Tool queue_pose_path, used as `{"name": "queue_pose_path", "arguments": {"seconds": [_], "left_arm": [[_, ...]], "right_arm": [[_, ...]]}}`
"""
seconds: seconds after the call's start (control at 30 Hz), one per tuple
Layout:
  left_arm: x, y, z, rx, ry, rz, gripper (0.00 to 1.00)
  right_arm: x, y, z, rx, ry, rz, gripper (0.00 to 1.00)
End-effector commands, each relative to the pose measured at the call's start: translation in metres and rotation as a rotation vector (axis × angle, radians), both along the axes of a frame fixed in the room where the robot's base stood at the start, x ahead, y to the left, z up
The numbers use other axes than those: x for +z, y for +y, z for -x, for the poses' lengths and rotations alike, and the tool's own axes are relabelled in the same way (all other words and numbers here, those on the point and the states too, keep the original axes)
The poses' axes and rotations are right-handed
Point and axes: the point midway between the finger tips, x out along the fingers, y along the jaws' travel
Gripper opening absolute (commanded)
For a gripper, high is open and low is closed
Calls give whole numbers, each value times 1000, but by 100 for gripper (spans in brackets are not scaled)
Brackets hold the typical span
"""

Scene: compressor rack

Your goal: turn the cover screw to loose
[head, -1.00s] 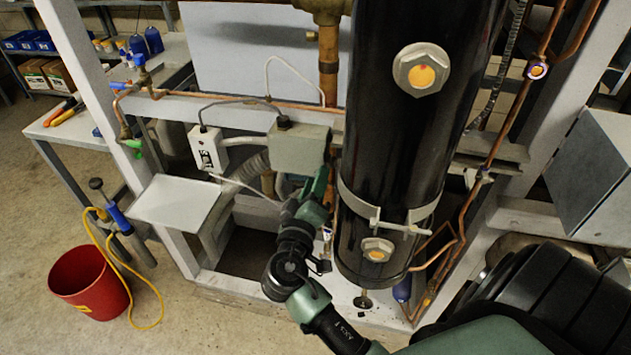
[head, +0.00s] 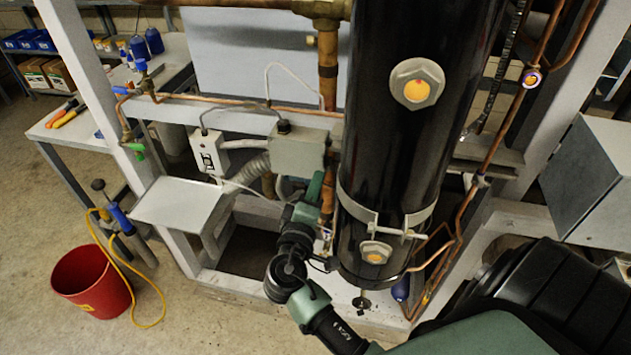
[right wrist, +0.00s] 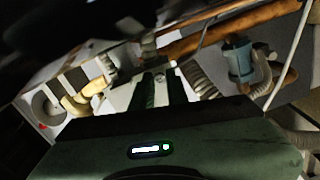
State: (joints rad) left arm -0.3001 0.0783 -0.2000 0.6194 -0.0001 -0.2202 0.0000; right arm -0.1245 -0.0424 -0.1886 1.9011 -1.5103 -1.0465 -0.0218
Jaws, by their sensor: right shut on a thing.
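The grey control box (head: 298,148) is mounted on the rack beam left of the black cylinder, with a cable at its top. My right gripper (head: 317,178) is at the lower right of this box. In the right wrist view, the two dark green fingers of my right gripper (right wrist: 161,78) reach to a pale box face (right wrist: 122,95). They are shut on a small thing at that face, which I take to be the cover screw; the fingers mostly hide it. The screw cannot be made out in the head view. My left gripper is not in view.
The black cylinder (head: 405,150) stands close to the right of my gripper. A white switch box (head: 208,155) and a flat tray (head: 180,203) are to the left. Copper pipes run around the rack. A red bucket (head: 92,282) with a yellow cord stands on the floor.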

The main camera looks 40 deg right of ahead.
Motion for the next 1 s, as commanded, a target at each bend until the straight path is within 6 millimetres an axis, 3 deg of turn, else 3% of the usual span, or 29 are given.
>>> {"name": "queue_pose_path", "arguments": {"seconds": [0.43,0.97,1.0], "left_arm": [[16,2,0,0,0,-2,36],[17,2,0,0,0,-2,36],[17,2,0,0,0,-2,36]], "right_arm": [[1,1,0,2,175,149,0],[0,1,0,2,198,168,0],[0,1,0,2,198,168,18]]}}
